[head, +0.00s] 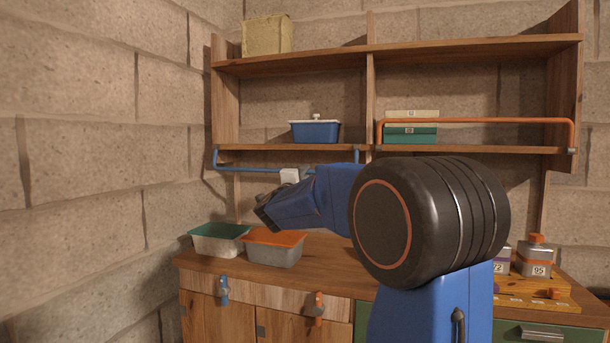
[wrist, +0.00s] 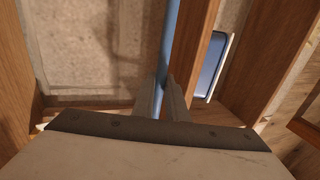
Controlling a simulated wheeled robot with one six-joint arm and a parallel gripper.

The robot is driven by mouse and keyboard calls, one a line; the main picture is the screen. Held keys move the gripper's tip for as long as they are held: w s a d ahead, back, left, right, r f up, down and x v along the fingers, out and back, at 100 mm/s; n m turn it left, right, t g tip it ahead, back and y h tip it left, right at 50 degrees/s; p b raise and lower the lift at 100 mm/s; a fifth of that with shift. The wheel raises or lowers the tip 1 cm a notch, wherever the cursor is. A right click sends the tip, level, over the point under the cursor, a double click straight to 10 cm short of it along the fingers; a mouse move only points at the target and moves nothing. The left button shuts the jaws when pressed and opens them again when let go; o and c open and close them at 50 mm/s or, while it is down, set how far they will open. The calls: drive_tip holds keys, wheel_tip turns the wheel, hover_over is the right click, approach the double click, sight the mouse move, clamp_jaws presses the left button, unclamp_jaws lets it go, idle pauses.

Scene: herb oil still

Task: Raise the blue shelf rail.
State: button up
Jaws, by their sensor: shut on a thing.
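The blue shelf rail (head: 243,169) runs along the front of the left lower shelf in the head view. Its bar hangs just below the shelf board, with its ends bent up at the brackets. In the wrist view the rail (wrist: 171,35) runs straight into the grey fingers of my gripper (wrist: 164,92), which are shut on it. In the head view my blue arm reaches left to the rail, and a pale part of my gripper shows against the bar. My arm hides the right part of the bar.
A blue lidded dish (head: 316,131) stands on the shelf behind the rail. An orange rail (head: 480,120) stands raised at the right shelf. Green-lidded (head: 218,231) and orange-lidded (head: 274,240) tubs stand on the counter below. A block wall is close on the left.

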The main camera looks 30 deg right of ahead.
drive_tip(key=shift+s+a+r, duration=1.95)
drive_tip(key=shift+a+r, duration=0.45)
drive_tip(key=shift+r, duration=0.75)
wheel_tip(320, 180, up, 10)
drive_tip(key=w+d, duration=0.2)
drive_tip(key=shift+d+f, duration=0.2)
drive_tip(key=shift+d, duration=0.1)
drive_tip(key=shift+o, duration=1)
drive_tip(key=shift+w+d+r, duration=0.4)
drive_tip(key=shift+w+r, duration=0.05)
drive_tip(key=shift+r, duration=0.1)
drive_tip(key=shift+o, duration=1.4)
drive_tip(key=shift+x, duration=1.25)
drive_tip(key=shift+w+d+r, duration=0.1)
drive_tip(key=shift+w+d, duration=0.2)
drive_tip(key=shift+d, duration=0.2)
drive_tip(key=shift+w+d, duration=0.25)
drive_tip(key=shift+d, duration=0.2)
drive_tip(key=c, duration=0.3)
drive_tip(key=o, duration=0.8)
